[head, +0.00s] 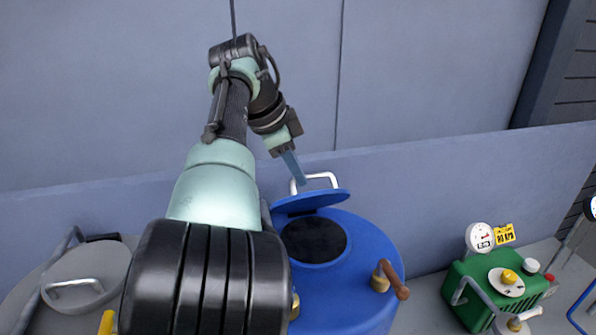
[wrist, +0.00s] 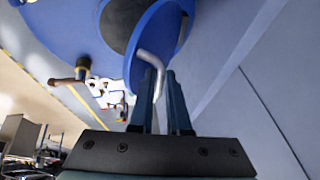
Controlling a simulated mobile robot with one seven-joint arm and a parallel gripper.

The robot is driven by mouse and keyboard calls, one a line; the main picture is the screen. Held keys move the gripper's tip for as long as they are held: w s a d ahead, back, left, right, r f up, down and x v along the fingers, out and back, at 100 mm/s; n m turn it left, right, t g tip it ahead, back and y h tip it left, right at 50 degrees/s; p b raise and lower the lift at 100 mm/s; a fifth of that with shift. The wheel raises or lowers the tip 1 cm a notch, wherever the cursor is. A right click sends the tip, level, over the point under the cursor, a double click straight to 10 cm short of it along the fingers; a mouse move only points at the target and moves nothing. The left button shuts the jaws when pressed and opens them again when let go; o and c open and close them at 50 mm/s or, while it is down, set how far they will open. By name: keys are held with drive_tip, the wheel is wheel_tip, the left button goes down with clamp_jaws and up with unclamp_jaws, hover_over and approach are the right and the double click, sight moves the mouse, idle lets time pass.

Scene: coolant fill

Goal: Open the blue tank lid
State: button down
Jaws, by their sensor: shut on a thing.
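The blue tank (head: 355,280) stands at the lower middle of the head view, with its round dark opening (head: 313,243) uncovered. The blue lid (head: 312,203) is tilted up at the far side of the opening. Its pale bar handle (head: 325,178) sticks up on the lid's far face. My gripper (head: 299,181) reaches down from above and is shut on the lid handle. In the wrist view the fingers (wrist: 164,84) are at the handle (wrist: 151,60), against the lid (wrist: 160,32). My arm hides the tank's left side in the head view.
A grey lidded tank (head: 88,278) stands at left. A green unit (head: 492,290) with a gauge (head: 479,237) and knobs stands at right. A brown-handled valve (head: 392,279) sticks up from the blue tank's right side. A blue-grey wall (head: 450,185) runs close behind.

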drive_tip(key=shift+w+a+f, duration=0.15)
drive_tip(key=shift+a+f, duration=0.3)
drive_tip(key=shift+f, duration=0.05)
idle(0.3)
drive_tip(key=c, duration=1.1)
unclamp_jaws()
drive_tip(key=shift+w, duration=0.1)
drive_tip(key=shift+c, duration=0.2)
drive_tip(key=shift+o, duration=1.3)
drive_tip(key=shift+w+f, duration=0.1)
drive_tip(key=shift+w, duration=0.2)
drive_tip(key=shift+r, duration=0.3)
drive_tip(key=shift+a+r, duration=0.1)
drive_tip(key=shift+r, duration=0.15)
drive_tip(key=v, duration=1.2)
drive_tip(key=shift+d+r, duration=0.15)
drive_tip(key=shift+d, duration=0.1)
